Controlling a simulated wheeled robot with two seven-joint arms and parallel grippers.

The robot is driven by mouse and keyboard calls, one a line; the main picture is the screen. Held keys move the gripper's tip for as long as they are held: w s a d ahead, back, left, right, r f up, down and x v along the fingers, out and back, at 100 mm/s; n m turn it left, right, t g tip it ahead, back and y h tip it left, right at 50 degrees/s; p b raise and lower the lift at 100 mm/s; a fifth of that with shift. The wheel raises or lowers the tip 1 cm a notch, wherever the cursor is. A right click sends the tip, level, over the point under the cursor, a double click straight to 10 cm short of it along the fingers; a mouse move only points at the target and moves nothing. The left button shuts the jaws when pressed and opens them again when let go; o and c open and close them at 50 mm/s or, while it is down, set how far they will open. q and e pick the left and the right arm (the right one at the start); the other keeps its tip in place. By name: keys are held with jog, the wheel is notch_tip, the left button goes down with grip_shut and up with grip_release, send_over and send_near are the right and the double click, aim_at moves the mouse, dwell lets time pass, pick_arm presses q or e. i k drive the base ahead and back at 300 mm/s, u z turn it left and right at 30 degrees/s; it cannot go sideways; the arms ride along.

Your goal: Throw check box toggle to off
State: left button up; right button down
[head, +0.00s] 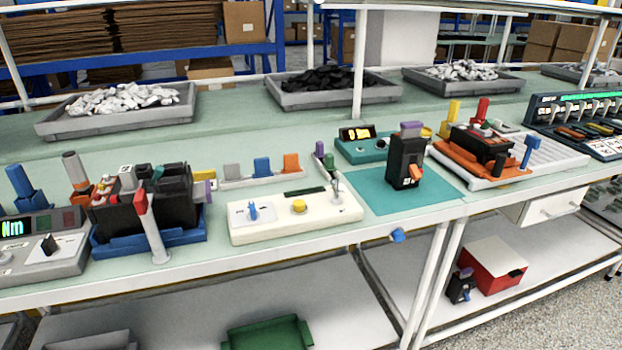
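A cream-white box (285,227) lies on the bench near its front edge, left of the teal mat, and looks like the check box. It has a blue toggle (253,211) on a white plate at its left, a round yellow button (299,206) in the middle and a thin metal lever (336,188) standing up at its right end. The blue toggle stands upright or nearly so; I cannot read its markings or tell on from off. A black breaker (405,163) with an orange lever (415,174) stands on the teal mat. Neither of my grippers is in view.
A blue bin (150,235) of dark parts and an upright grey, red-tipped tool (151,228) stand left of the box. A meter (40,255) is farther left. The teal mat (365,195) and an orange fixture (480,160) lie to the right. Part trays line the back.

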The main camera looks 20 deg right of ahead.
aim_at(336, 185)
jog(key=u, duration=0.25)
jog(key=k, duration=0.4)
jog(key=z, duration=0.95)
jog(key=i, duration=0.6)
jog(key=u, duration=0.25)
